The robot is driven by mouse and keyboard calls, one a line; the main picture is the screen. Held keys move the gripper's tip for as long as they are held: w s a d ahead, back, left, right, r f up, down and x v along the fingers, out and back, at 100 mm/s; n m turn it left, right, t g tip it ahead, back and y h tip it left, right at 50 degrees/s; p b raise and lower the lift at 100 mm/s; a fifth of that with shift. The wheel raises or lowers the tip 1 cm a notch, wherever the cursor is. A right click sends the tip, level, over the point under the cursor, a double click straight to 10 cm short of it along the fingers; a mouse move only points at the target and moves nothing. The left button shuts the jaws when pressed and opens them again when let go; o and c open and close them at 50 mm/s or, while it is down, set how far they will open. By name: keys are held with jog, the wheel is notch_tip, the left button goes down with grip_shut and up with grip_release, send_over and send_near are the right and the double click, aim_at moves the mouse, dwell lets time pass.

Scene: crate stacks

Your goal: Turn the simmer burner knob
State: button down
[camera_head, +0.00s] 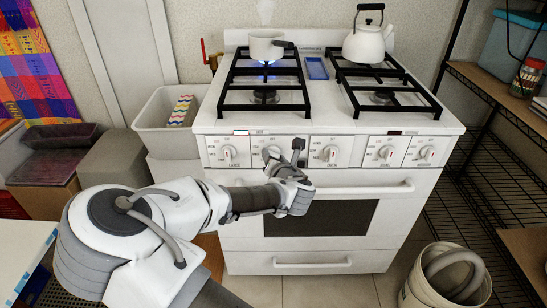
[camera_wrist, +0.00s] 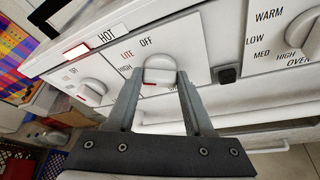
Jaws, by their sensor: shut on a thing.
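A white burner knob (camera_wrist: 160,68) sits on the stove front, second from the left, with LITE, OFF and HIGH printed around it. A red mark shows at its lower edge. In the head view this knob (camera_head: 271,152) is partly hidden by my gripper (camera_head: 284,155). In the wrist view the two fingers of my gripper (camera_wrist: 160,82) stand on either side of the knob and are shut on it. Its burner name is hidden, so I cannot read whether it says simmer. Another knob (camera_head: 228,153) is to its left.
A white pot (camera_head: 266,46) stands over a blue flame at the rear left burner. A white kettle (camera_head: 367,45) stands at the rear right. The oven handle (camera_head: 365,188) runs below the knobs. A bucket (camera_head: 412,292) is on the floor at right.

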jog(key=shift+d+f+m+t+y+b, duration=0.1)
jog(key=shift+m+t+y+b, duration=0.5)
jog(key=shift+m+b, duration=1.05)
jog(key=shift+d+f+m+t+y+b, duration=0.1)
jog(key=shift+m+t+y+b, duration=0.25)
jog(key=shift+m+y+b, duration=0.85)
jog(key=shift+f+m+t+y+b, duration=0.1)
jog(key=shift+m+t+y+b, duration=0.3)
jog(key=shift+m+b, duration=1.65)
jog(key=shift+c, duration=1.4)
grip_release()
jog(key=shift+s+f, duration=0.1)
